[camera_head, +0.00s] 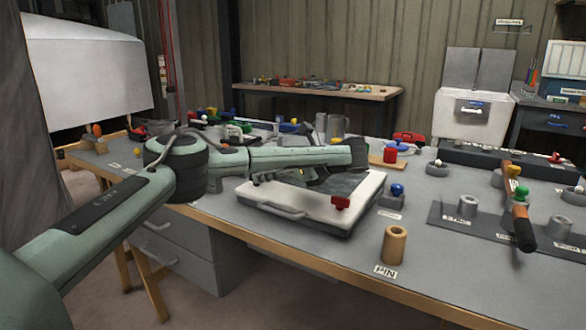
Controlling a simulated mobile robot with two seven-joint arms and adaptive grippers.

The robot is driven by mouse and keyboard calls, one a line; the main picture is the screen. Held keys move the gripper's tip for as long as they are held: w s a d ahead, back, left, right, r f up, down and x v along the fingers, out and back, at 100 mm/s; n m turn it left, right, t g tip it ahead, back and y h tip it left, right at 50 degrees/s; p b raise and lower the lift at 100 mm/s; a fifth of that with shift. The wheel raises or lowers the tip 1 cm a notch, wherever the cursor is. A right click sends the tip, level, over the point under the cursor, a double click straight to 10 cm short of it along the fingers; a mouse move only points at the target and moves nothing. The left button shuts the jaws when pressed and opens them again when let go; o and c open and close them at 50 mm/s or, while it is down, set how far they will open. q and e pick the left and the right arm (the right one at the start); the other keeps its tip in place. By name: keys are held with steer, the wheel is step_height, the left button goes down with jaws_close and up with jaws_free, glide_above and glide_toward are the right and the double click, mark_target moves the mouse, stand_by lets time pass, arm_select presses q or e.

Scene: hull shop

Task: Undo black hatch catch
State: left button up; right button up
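My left arm reaches in from the left, and my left gripper (312,174) is over the far left part of the hatch. The arm's wrist hides part of the gripper, so its finger opening is unclear. I cannot make out a black catch. My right gripper is out of view.
A tan cylinder (395,245) stands at the bench's front edge. A blue-knobbed piece (396,191) is just right of the hatch, and a red cylinder (389,156) stands behind.

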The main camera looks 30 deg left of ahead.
arm_select(q)
steer(key=shift+s+d+r, duration=0.1)
steer(key=shift+d+r, duration=0.15)
steer(key=shift+r, duration=0.15)
steer(key=v, duration=0.8)
steer(key=shift+d, duration=0.4)
